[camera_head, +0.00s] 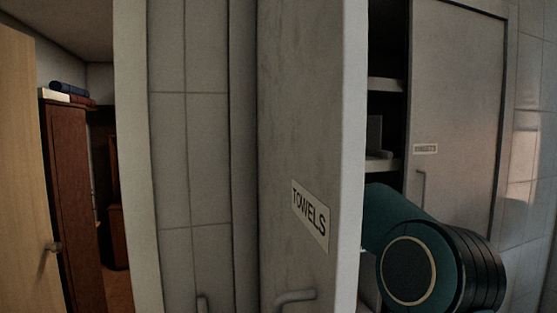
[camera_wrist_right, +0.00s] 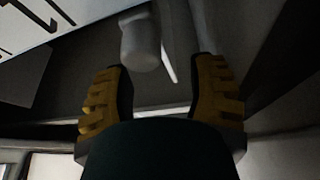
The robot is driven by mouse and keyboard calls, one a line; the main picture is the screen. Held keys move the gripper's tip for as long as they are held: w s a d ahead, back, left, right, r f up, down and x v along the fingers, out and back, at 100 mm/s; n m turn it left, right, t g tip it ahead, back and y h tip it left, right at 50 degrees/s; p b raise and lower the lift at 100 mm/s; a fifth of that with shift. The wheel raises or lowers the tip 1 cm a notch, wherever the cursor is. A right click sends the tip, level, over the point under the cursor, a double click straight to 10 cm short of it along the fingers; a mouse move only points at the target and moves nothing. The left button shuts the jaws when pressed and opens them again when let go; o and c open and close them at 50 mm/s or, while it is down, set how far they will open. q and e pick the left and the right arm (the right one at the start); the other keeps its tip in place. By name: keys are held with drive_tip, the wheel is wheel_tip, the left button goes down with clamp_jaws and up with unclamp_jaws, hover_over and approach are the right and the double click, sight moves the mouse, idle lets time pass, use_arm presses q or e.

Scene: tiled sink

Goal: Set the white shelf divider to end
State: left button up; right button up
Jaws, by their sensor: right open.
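A pale upright panel with a low foot (camera_head: 374,135), possibly the white shelf divider, stands on a shelf inside the cabinet in the head view. The open TOWELS door (camera_head: 300,130) hides its left side. My right arm reaches in at the lower right, and its gripper is hidden there. In the right wrist view my right gripper (camera_wrist_right: 162,68) is open, with its yellow-padded fingers apart. A pale rounded bar (camera_wrist_right: 140,42) lies beyond the fingertips, apparently not gripped; I cannot tell what it is. My left gripper is not in view.
The TOWELS door has a bar handle (camera_head: 296,297). A second grey door (camera_head: 455,120) with a handle covers the cabinet's right side. Shelf edges (camera_head: 386,85) show in the narrow opening between them. A brown cabinet (camera_head: 72,200) stands far left.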

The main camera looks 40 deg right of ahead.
wheel_tip(320, 180, up, 6)
drive_tip(key=shift+r, duration=0.2)
